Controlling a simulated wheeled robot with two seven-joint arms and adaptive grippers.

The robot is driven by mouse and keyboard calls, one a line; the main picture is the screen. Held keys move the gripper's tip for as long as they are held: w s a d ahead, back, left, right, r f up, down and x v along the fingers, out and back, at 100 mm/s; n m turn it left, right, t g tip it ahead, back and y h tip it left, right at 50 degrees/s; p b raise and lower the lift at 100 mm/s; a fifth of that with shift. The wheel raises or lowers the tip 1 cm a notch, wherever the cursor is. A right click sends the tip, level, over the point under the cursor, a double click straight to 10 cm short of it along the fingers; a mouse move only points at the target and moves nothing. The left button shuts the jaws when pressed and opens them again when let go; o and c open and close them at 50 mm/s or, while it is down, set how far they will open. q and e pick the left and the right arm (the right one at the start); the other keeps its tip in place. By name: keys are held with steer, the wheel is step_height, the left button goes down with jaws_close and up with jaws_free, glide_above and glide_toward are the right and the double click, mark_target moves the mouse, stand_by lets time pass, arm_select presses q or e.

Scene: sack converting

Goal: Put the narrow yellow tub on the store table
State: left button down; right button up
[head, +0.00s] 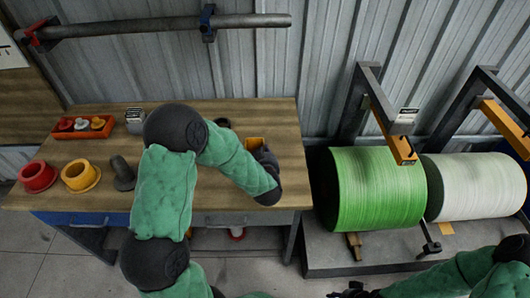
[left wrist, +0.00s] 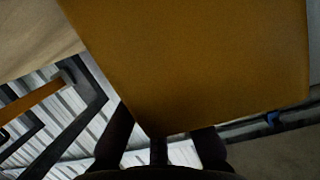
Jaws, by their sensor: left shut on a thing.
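A yellow tub (head: 255,142) shows in the head view just beyond my left wrist, over the right part of a wooden-topped table (head: 285,120). My left gripper (head: 266,156) is shut on it, and the forearm hides part of the grip. In the left wrist view the tub (left wrist: 190,60) fills the upper middle, between and above the dark fingers (left wrist: 160,140). I cannot tell whether the tub touches the table top. My right gripper (head: 352,291) shows only as dark parts at the bottom edge, and its jaws are unclear.
On the table's left are a red flanged piece (head: 38,177), a yellow flanged piece (head: 80,176), a dark grey piece (head: 122,173), a red tray (head: 60,134) and a grey box (head: 134,121). Green (head: 380,188) and white (head: 470,186) rolls stand to the right.

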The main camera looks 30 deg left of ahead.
arm_select(q)
steer(key=c, duration=1.8)
jaws_free()
steer(key=shift+f, duration=0.15)
steer(key=o, duration=0.4)
steer(key=shift+r, duration=0.25)
steer(key=shift+p+v, duration=1.8)
steer(key=shift+v, duration=4.2)
steer(key=shift+f, duration=0.15)
